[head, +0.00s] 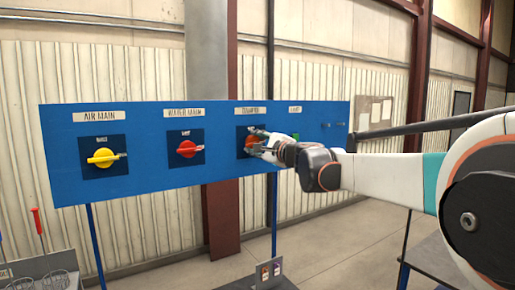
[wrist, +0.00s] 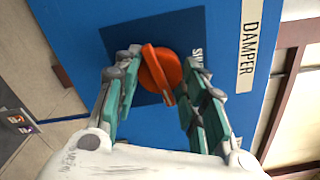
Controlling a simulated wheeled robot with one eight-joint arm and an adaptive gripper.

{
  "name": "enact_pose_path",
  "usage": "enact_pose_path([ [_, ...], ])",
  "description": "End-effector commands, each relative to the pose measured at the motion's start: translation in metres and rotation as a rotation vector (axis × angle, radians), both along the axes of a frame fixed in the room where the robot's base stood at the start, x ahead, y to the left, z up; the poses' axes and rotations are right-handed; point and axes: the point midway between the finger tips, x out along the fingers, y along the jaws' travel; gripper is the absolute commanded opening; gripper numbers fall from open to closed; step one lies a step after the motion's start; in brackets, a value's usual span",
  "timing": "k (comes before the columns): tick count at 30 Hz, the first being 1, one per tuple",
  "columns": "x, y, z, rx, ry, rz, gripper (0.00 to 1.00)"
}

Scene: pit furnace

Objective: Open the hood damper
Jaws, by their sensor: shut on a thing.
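The blue panel (head: 225,172) carries a dark plate with a red-orange rotary damper knob (head: 249,143) under the label DAMPER. In the wrist view the knob (wrist: 162,70) shows between the fingers, its raised grip bar running from upper left to lower right of the picture. My gripper (head: 262,141) is at this knob, shut on it, with one green-and-grey finger on each side; it also shows in the wrist view (wrist: 161,64). Small lettering beside the knob is partly covered by a fingertip. In the head view my gripper hides part of the knob.
On the same panel are a yellow knob (head: 103,158) under AIR MAIN and a red knob (head: 187,148) under WATER MAIN. A green item (head: 296,136) sits right of my gripper. A small stand with cards (head: 269,272) is below the panel. A red-handled tool (head: 38,222) stands at lower left.

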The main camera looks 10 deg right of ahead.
Motion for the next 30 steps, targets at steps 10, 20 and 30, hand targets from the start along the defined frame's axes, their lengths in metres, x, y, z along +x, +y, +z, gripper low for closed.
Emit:
enact_pose_path([
  [10,-0.0003,0.0002,-0.0018,0.233,0.076,0.000,0.14],
  [20,-0.0004,0.0003,-0.0014,0.338,0.110,0.000,0.20],
  [30,-0.0005,-0.0001,-0.0021,0.351,0.114,0.000,0.23],
])
